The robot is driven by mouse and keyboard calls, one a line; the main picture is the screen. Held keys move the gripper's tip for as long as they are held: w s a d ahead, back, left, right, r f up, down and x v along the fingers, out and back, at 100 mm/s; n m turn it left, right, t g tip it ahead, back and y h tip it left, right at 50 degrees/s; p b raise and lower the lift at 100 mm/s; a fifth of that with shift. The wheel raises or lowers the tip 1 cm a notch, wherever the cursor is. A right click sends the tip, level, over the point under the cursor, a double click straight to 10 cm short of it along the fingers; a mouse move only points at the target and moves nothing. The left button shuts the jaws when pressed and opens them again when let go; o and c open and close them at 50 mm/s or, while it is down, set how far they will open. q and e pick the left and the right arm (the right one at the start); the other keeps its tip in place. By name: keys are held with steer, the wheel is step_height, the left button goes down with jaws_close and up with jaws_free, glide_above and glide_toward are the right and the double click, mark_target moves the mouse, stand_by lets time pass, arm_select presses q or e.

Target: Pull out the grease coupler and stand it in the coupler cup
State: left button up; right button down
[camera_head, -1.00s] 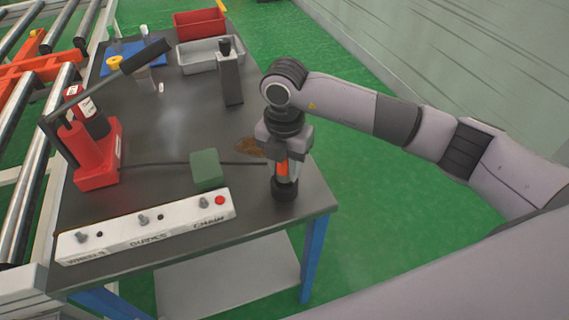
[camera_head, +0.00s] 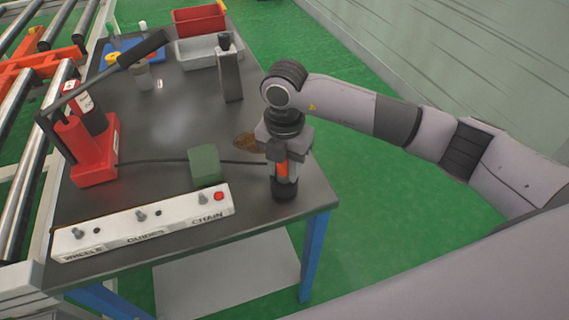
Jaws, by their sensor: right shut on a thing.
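My right gripper (camera_head: 284,160) points down near the right front corner of the dark table. It is shut on the grease coupler (camera_head: 282,170), of which an orange-red part shows between the fingers. The black hose (camera_head: 150,160) runs from the red grease pump (camera_head: 92,160) towards the coupler. A short black cup-like piece (camera_head: 284,193), likely the coupler cup, stands on the table directly under the coupler. The coupler's lower end is at its top; I cannot tell how deep it sits. My left gripper is not in view.
A white strip (camera_head: 145,236) marked WHEELS, GUIDES and CHAIN lies along the table's front. A green block (camera_head: 205,163) stands behind it. A grey post (camera_head: 230,75), a grey bin (camera_head: 197,58) and a red bin (camera_head: 198,20) stand farther back. A brown stain (camera_head: 247,142) lies beside the gripper.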

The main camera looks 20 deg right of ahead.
steer(key=shift+f, duration=0.2)
steer(key=c, duration=0.7)
jaws_free()
steer(key=shift+r, duration=0.1)
steer(key=shift+r+b, duration=0.3)
steer(key=shift+r, duration=3.25)
